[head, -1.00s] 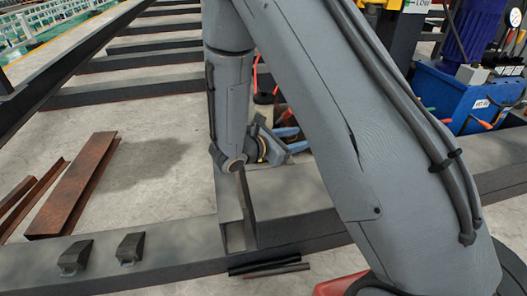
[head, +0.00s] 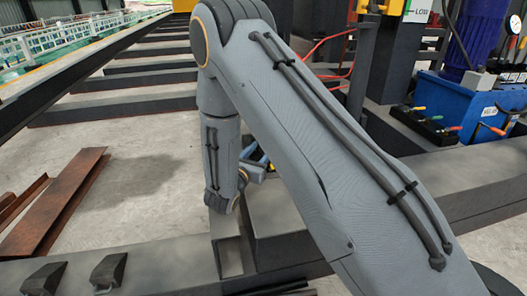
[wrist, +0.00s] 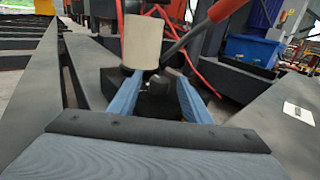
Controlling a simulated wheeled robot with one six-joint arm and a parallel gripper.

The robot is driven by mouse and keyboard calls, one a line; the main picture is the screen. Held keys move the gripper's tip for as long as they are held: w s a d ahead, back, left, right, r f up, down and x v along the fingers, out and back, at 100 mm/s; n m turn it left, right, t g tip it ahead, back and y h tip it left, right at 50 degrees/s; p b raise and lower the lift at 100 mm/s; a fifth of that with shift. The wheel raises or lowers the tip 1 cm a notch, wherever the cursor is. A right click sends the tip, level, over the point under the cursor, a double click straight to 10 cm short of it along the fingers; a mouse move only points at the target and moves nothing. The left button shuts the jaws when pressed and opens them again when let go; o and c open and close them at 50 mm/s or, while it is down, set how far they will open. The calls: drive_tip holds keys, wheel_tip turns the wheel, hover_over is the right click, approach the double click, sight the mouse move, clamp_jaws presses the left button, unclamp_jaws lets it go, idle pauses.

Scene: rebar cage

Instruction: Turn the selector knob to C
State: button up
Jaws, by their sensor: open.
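My gripper (head: 256,166) is mostly hidden behind my arm in the head view; only a bit of blue shows. In the wrist view, the two blue fingers of my gripper (wrist: 160,78) are spread apart. A dark rounded part (wrist: 161,98) shows between them; I cannot tell whether it is a knob or whether the fingers touch it. A beige cylinder (wrist: 143,42) stands just beyond the left fingertip. A grey rod with a red grip (wrist: 228,8) slants across beyond the right finger. I cannot make out a selector knob or a letter C in either view.
Dark steel beams (head: 150,260) run around the work area. Rusty steel sections (head: 60,200) lie on the floor at left. A blue box (head: 455,95) with coloured levers stands at right, and also shows in the wrist view (wrist: 252,50). Red hoses (wrist: 205,78) hang beyond the fingers.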

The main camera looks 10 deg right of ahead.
drive_tip(key=shift+b+x, duration=0.35)
drive_tip(key=shift+x, duration=0.85)
drive_tip(key=c, duration=1)
drive_tip(key=shift+c, duration=0.2)
